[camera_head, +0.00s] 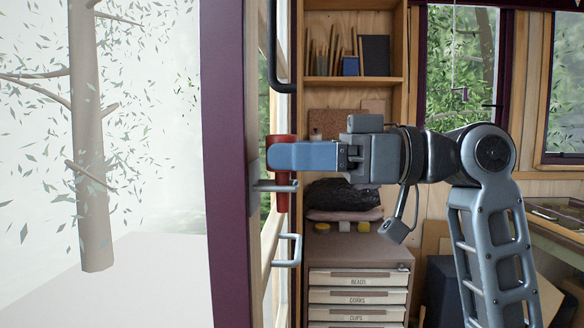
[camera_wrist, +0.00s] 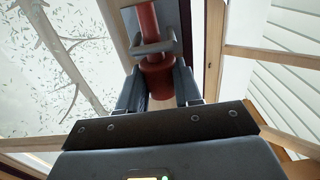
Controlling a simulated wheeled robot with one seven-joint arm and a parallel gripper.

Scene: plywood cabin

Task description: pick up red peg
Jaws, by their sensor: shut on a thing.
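The red peg (camera_head: 282,201) is upright at the edge of the purple frame, with a wide head at its top. In the wrist view my gripper (camera_wrist: 158,80) has a finger on each side of the peg (camera_wrist: 155,76). A grey metal bracket (camera_head: 262,187) sits around the peg's shaft just below my fingers; the bracket also shows in the wrist view (camera_wrist: 154,48). The near finger hides part of the peg in the head view.
The purple frame (camera_head: 226,150) stands close to my fingertips on the left. A drawer cabinet (camera_head: 360,256) and a shelf (camera_head: 350,79) stand behind.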

